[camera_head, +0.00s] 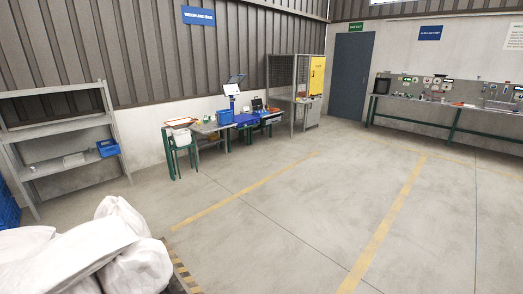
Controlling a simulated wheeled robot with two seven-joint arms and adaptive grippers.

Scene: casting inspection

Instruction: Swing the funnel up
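I cannot make out a funnel in the head view. Small items stand on the far benches, too small to tell apart. A workbench (208,129) stands against the left wall with a blue bin (225,117), a screen on a stand (233,86) and a white container on it. A long bench (450,105) at the far right carries several small devices. Neither of my grippers shows in this view.
White sacks (135,262) lie at the lower left, beside a black-and-yellow edge. A grey shelf (62,120) stands at the left wall. A yellow cabinet (317,75) and a dark door (350,80) are at the back. The middle floor (290,220) is clear.

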